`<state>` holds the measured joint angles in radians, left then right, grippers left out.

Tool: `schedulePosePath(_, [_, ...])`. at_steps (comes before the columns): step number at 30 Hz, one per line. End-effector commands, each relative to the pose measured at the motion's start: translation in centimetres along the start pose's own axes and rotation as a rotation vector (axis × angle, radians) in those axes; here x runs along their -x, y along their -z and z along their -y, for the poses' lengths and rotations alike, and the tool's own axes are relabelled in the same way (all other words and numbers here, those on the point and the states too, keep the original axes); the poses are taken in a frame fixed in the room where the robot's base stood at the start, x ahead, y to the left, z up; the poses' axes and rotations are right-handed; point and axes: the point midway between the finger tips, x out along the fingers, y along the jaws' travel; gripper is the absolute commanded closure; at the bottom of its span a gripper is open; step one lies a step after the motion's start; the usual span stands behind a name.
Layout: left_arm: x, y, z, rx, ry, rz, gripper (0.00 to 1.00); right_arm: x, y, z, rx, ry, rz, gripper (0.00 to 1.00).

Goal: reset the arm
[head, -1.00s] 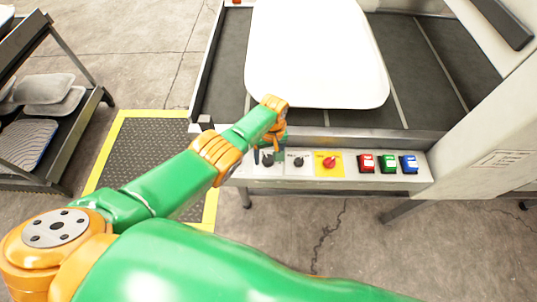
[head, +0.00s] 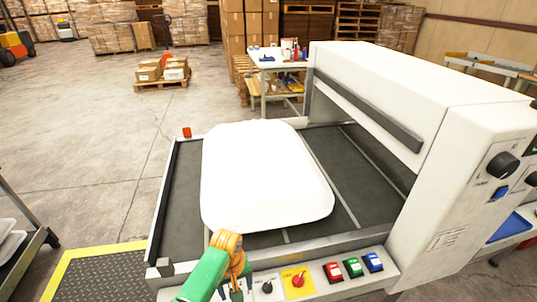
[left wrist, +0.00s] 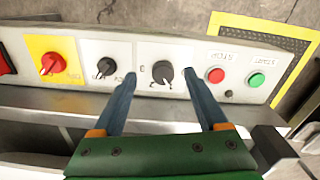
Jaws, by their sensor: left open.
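My left gripper (left wrist: 158,88) is open in the left wrist view. Its two fingers stand on either side of a black knob (left wrist: 162,73) on the machine's control panel. I cannot tell whether the fingers touch the panel. In the head view my left arm comes in at the bottom, and its gripper (head: 233,290) is at the panel's left end, partly hidden by the wrist. My right gripper is not in view.
A white pillow (head: 262,175) lies on the dark conveyor bed (head: 362,190). The panel also holds a red knob on yellow (head: 299,281) and red, green and blue buttons (head: 353,267). The white machine housing (head: 430,100) stands at the right. Open floor lies at the left.

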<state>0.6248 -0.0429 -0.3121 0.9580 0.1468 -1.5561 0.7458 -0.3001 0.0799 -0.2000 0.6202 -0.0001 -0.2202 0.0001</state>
Motion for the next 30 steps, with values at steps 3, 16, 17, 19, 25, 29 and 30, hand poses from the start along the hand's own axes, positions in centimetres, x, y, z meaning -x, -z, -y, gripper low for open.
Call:
schedulePosePath(3, [-2.1,-3.7,2.2,-0.159,-0.066,-0.036,0.24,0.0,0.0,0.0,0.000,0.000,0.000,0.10])
schedulePosePath(16, [1.1,-11.3,10.1,-0.496,-0.091,-0.217,0.24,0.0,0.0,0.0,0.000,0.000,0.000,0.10])
schedulePosePath(17, [1.4,-11.6,10.5,-0.513,-0.088,-0.227,0.24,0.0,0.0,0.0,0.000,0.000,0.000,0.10])
schedulePosePath(19, [2.4,-12.4,11.3,-0.550,-0.081,-0.248,0.24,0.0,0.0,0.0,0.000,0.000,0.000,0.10])
schedulePosePath(25, [4.5,-13.9,13.2,-0.640,-0.056,-0.296,0.24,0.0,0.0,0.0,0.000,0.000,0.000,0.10])
schedulePosePath(29, [1.4,-13.5,12.9,-0.639,-0.054,-0.274,0.24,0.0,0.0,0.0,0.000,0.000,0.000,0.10])
schedulePosePath(30, [0.5,-13.5,12.8,-0.640,-0.054,-0.269,0.24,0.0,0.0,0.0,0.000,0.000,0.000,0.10])
